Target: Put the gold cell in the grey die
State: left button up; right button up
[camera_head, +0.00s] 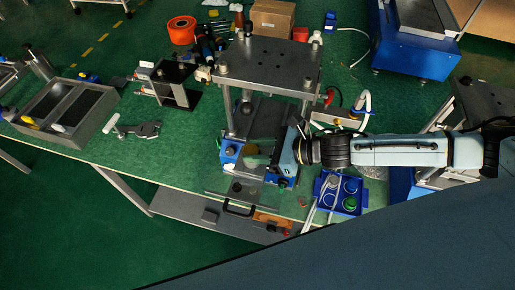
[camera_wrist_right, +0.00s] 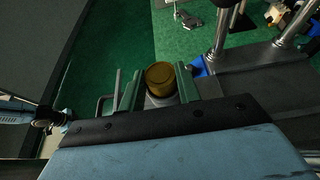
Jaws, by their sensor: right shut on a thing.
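In the head view the cell (camera_head: 251,149) shows small at the fingertips, above the press base. A grey surface shows just below the cell in the right wrist view; I cannot tell whether it is the die. A dark round spot on the grey slide plate (camera_head: 233,196) in front may be the die.
A blue tray (camera_head: 349,204) with round cups stands right of the press. A grey two-part bin (camera_head: 103,109) and a metal clamp (camera_head: 135,129) lie to the left.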

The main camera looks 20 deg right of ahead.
jog(key=shift+f, duration=0.15)
jog(key=o, duration=1)
pick_arm(q)
jog(key=shift+s+f, duration=0.15)
jog(key=shift+s, duration=0.35)
pick_arm(e)
jog(key=shift+s+d+r, duration=0.1)
jog(key=shift+d+r, duration=0.1)
jog(key=shift+r, duration=0.05)
pick_arm(q)
jog(key=shift+w+f+b, duration=0.2)
jog(key=shift+f+b, duration=1.2)
jog(key=shift+b, duration=0.1)
pick_arm(e)
jog(key=v, duration=1.1)
jog(key=shift+s+d, duration=0.15)
jog(key=shift+s, duration=0.05)
jog(key=shift+r, duration=0.1)
